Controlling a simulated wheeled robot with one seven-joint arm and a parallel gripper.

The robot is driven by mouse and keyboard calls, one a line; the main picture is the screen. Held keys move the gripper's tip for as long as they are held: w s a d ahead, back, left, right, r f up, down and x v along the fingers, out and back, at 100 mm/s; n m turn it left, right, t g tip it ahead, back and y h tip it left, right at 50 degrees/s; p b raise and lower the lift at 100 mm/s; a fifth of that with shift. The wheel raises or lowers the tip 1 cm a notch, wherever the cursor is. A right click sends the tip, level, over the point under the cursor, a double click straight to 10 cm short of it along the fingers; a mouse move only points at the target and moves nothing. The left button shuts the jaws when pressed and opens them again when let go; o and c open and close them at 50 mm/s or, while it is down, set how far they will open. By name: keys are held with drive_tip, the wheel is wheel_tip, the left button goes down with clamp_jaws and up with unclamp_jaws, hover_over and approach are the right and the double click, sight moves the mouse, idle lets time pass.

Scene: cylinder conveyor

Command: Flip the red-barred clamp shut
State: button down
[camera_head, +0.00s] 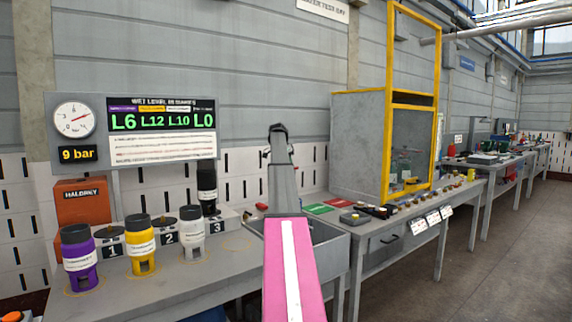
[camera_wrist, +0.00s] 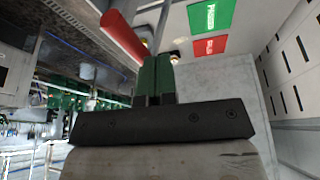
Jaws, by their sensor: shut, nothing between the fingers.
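A red bar (camera_wrist: 124,38), likely the clamp's, shows in the wrist view at the upper left, tilted, beside a thin metal rod. The rest of the clamp is cut off or hidden. My gripper (camera_wrist: 153,82) is shut and empty, its tips close to the red bar; I cannot tell whether they touch. In the head view my arm rises over the bench and hides what lies behind it. A small red piece (camera_head: 262,206) lies left of the arm there; I cannot tell if it is the same bar.
A green plate (camera_head: 318,209) and a red plate (camera_head: 344,203) lie right of my arm, before a yellow-framed booth (camera_head: 388,120). Purple (camera_head: 79,258), yellow (camera_head: 141,247), white (camera_head: 192,236) and black (camera_head: 207,187) cylinders stand left. A sink-like basin (camera_head: 330,243) is near the arm.

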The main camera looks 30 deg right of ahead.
drive_tip(key=shift+s+f+t, duration=0.2)
drive_tip(key=shift+s+t, duration=0.9)
drive_tip(key=s+d+f+m+t, duration=0.1)
drive_tip(key=s+f+m+t, duration=0.1)
drive_tip(key=s+f+t, duration=0.6)
drive_tip(key=shift+s+f+t, duration=0.4)
drive_tip(key=shift+s+f, duration=1.75)
drive_tip(key=shift+f, duration=1.05)
drive_tip(key=shift+f, duration=0.15)
